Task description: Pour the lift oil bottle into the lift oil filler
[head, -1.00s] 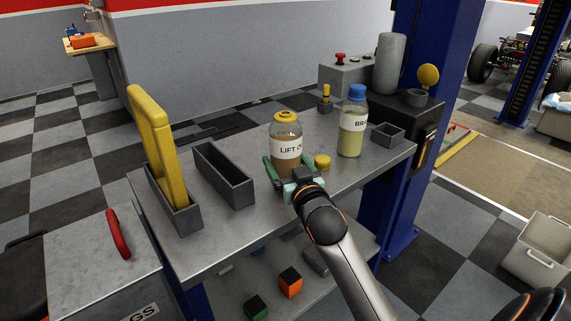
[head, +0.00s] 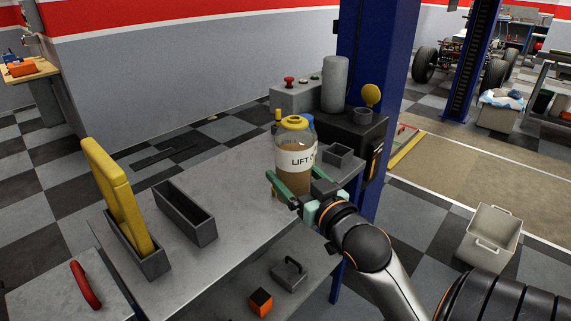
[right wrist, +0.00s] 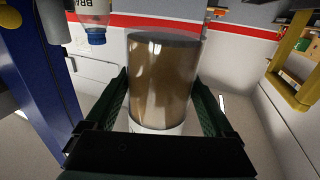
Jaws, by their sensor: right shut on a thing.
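The lift oil bottle (head: 293,180) is a clear jar of brown liquid with a white "LIFT" label and a yellow top. My right gripper (head: 292,192) is shut around its lower part and holds it upright, seemingly raised over the workbench. The right wrist view shows the bottle (right wrist: 163,80) between both green fingers (right wrist: 163,115). What looks like the lift oil filler, a small open grey cup (head: 363,115) beside a raised yellow disc (head: 371,94), is on the dark unit to the right of the bottle. My left gripper is not in view.
The brake bottle, with a blue cap (right wrist: 96,40), stands behind the held bottle, mostly hidden in the head view. A small open grey box (head: 338,160) sits near the bench's right end. A grey cylinder (head: 334,84) stands behind the filler. The bench's middle (head: 235,185) is clear.

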